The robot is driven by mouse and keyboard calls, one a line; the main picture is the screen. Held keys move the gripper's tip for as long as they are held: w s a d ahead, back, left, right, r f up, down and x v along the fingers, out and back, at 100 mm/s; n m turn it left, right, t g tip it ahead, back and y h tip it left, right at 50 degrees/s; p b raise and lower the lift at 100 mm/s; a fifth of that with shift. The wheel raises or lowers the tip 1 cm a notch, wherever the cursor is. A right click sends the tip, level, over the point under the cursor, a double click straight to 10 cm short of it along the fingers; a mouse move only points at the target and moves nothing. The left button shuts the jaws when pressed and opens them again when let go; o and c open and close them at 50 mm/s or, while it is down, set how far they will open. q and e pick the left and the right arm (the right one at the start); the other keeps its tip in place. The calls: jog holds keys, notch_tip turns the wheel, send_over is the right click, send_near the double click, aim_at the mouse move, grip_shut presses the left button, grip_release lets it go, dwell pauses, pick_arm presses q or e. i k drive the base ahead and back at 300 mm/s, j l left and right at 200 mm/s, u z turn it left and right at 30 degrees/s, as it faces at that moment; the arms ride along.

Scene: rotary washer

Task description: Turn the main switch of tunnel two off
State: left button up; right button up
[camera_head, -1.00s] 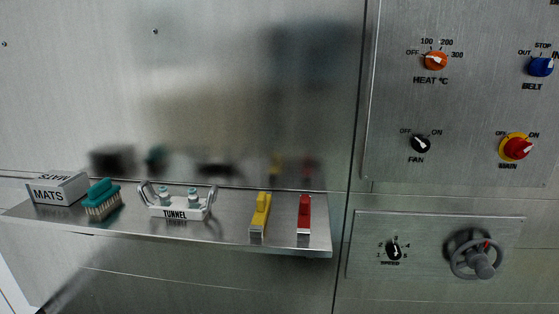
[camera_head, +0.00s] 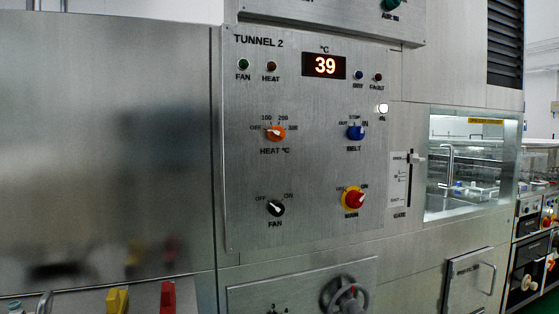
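The tunnel two panel (camera_head: 300,95) fills the middle of the head view, under the label TUNNEL 2. Its main switch (camera_head: 354,200) is a red knob on a round yellow plate at the panel's lower right, marked MAIN below. OFF is printed at its upper left and ON at its upper right. The white mark on the knob seems to point up and right, toward ON, though it is small. Nothing touches or covers the switch. Neither of my grippers is in view.
The black fan knob (camera_head: 276,208) is left of the switch. A grey handwheel (camera_head: 344,296) is below. A glass window (camera_head: 470,165) is right. The display (camera_head: 325,66) reads 39.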

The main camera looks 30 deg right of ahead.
aim_at(354, 199)
jog(key=z, duration=1.5)
